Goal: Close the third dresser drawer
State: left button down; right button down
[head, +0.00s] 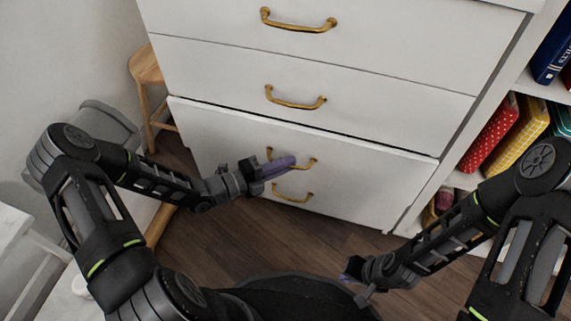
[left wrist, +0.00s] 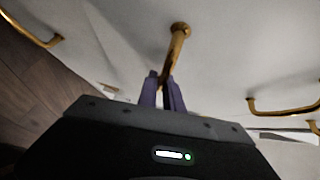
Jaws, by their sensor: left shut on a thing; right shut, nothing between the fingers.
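The white dresser's third drawer (head: 370,172) has a brass handle (head: 310,163). Its top edge stands a little proud of the drawer above, so it looks slightly open. My left gripper (head: 284,163) is at this handle, with its purple fingers shut on it. In the left wrist view the handle (left wrist: 180,40) runs down from its mount to between the fingertips of my left gripper (left wrist: 163,85); the fingers hide part of it. My right gripper (head: 350,268) is low in front of the dresser, shut and empty, apart from the drawers.
A second drawer handle (head: 295,100) is above and a lower handle (head: 293,198) just below. A bookshelf with a red book (head: 488,135) stands right. A wooden stool (head: 146,66) stands left. Wood floor (head: 240,238) is clear before the dresser.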

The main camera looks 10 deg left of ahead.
pick_arm(q)
jog(key=shift+w+b, duration=0.65)
jog(key=shift+w, duration=0.55)
jog(key=c, duration=1.5)
grip_release()
jog(key=p+v, duration=0.2)
jog(key=v, duration=0.5)
jog(key=shift+s+a, duration=0.2)
jog(key=shift+a, duration=0.05)
